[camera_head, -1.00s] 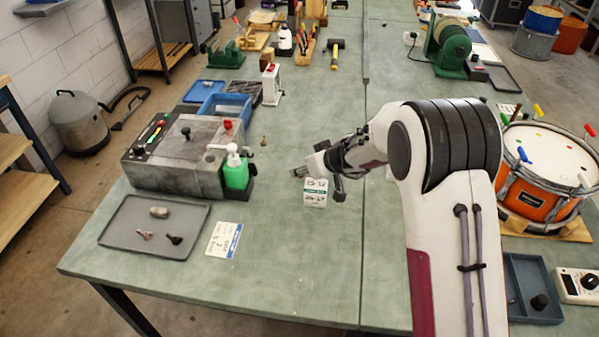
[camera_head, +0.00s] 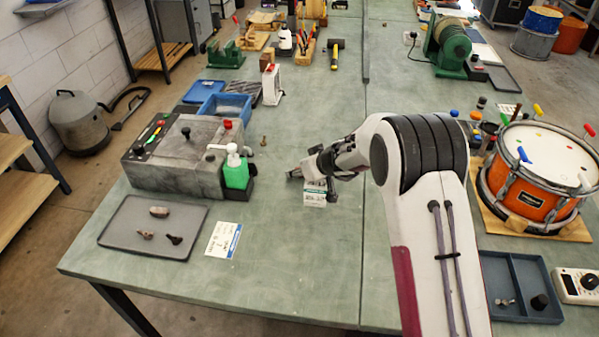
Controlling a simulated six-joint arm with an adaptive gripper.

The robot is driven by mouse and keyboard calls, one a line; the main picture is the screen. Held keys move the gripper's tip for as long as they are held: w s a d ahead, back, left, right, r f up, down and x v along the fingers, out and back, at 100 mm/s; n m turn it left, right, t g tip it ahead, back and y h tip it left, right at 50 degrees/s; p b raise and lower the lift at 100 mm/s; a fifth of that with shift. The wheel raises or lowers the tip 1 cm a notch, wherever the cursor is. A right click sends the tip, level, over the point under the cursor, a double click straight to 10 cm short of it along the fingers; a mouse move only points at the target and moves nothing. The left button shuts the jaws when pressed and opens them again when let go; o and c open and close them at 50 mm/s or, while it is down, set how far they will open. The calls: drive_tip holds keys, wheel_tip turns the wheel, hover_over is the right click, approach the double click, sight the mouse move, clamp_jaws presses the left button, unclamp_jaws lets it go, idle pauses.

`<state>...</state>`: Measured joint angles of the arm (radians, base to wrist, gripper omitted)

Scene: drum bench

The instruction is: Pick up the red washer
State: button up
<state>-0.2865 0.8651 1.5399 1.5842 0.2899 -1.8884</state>
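I cannot make out a red washer for certain. The orange drum (camera_head: 527,202) at the right has small coloured spots on its white head, too small to identify. Colour-handled keys stand around its rim, including a red one (camera_head: 588,131).
A grey machine (camera_head: 165,165) and a green bottle (camera_head: 236,172) stand left of my gripper. A grey tray (camera_head: 120,225) with several small parts lies front left. A blue divided tray (camera_head: 522,275) and a multimeter (camera_head: 578,285) lie front right. The front middle bench is clear.

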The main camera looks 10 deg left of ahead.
drive_tip(key=c, duration=0.7)
drive_tip(key=shift+c, duration=0.2)
drive_tip(key=shift+r, duration=0.2)
wheel_tip(320, 180, up, 10)
drive_tip(key=shift+f, duration=0.2)
idle(0.7)
idle(0.3)
